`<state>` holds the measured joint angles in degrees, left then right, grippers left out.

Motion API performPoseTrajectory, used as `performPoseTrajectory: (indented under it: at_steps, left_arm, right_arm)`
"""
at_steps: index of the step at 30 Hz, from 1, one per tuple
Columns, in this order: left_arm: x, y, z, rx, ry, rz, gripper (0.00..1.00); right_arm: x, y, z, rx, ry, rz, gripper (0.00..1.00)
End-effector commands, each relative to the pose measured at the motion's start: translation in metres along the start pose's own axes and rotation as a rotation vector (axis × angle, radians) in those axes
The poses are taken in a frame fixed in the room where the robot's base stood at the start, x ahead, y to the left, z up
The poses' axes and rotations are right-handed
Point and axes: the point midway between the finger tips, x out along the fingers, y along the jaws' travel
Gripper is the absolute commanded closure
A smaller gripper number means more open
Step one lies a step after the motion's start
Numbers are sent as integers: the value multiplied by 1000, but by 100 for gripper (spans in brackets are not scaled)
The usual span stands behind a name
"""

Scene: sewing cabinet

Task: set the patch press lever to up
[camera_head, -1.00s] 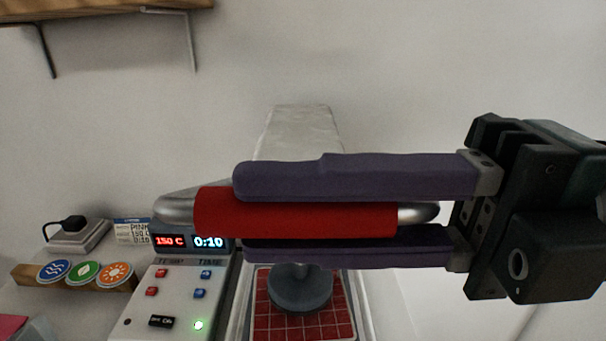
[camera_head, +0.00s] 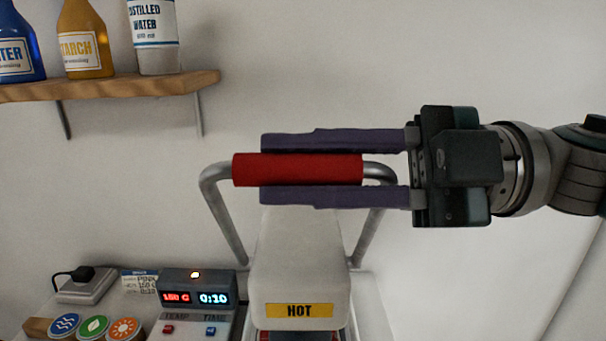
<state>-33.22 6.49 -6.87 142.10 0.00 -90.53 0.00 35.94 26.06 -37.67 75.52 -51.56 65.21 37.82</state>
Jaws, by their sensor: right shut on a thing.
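The patch press lever is a metal U-shaped bar with a red grip (camera_head: 246,170), near the middle of the head view. Its two metal legs run down on either side of the press's pale upper body (camera_head: 300,265), which carries a yellow HOT label (camera_head: 299,310). The lever stands raised above that body. My right gripper (camera_head: 275,168) comes in from the right, its two purple fingers above and below the red grip, shut on it. Most of the red platen under the body is hidden. My left gripper is not in view.
A control box (camera_head: 197,290) showing 150 C and 0:10 stands left of the press. Round badges (camera_head: 94,327) and a plugged socket (camera_head: 86,285) lie further left. A wooden shelf (camera_head: 110,87) with bottles hangs at upper left. The wall behind is bare.

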Motion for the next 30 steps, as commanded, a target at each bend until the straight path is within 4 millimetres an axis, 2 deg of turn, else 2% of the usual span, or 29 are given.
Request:
performPoseTrajectory:
  at_steps: [13,14,21,30]
  left_arm:
    - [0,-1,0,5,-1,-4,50]
    - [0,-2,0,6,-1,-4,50]
    - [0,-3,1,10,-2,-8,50]
    - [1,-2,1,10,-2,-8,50]
  right_arm:
    - [-1,3,2,7,-8,3,100]
    - [-1,3,2,6,-8,3,68]
    - [0,3,2,7,-6,2,41]
    - [-3,1,2,7,-5,1,41]
